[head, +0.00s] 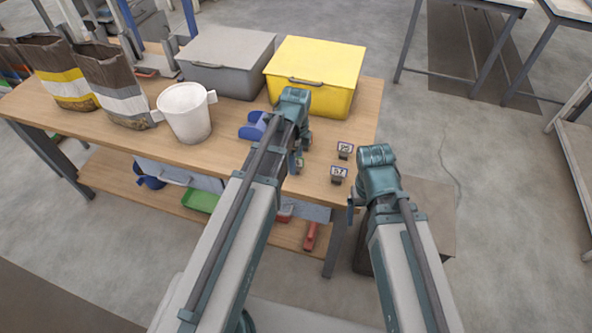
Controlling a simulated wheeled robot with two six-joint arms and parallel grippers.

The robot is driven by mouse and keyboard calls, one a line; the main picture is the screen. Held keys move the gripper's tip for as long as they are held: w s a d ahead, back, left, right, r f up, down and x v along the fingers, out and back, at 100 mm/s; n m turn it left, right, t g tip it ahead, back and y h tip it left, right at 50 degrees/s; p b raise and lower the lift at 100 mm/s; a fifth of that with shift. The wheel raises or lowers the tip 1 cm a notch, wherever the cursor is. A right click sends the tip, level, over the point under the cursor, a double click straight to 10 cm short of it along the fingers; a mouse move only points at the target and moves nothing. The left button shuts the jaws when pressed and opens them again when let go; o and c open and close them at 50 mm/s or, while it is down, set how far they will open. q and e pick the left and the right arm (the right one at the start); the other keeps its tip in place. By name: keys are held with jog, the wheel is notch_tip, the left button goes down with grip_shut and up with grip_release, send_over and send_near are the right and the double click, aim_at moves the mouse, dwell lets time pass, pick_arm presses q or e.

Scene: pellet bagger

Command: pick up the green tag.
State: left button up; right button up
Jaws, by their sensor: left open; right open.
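I cannot make out a green tag in the head view. Two small dark blocks with white numbered faces, one farther back (345,150) and one nearer (338,173), stand on the right part of the wooden table (235,148). My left gripper (296,162) is over the table, left of these blocks, pointing down. It is open, and its fingers are largely hidden by my own arm. My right gripper (352,207) is open beyond the table's right front corner, right of the nearer block. I see nothing held in either gripper.
A blue scoop (253,128) lies left of my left gripper. A white bucket (185,112), a grey lidded bin (225,58) and a yellow lidded bin (314,70) stand along the table. Open bags (112,85) are at left. A green tray (200,200) sits on the lower shelf.

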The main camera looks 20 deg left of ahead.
pick_arm(q)
notch_tip(320, 180, down, 3)
jog(key=shift+r+b, duration=0.2)
jog(key=shift+b, duration=0.6)
jog(key=shift+r, duration=0.1)
pick_arm(e)
notch_tip(320, 180, down, 2)
jog(key=shift+f, duration=0.2)
pick_arm(q)
grip_shut()
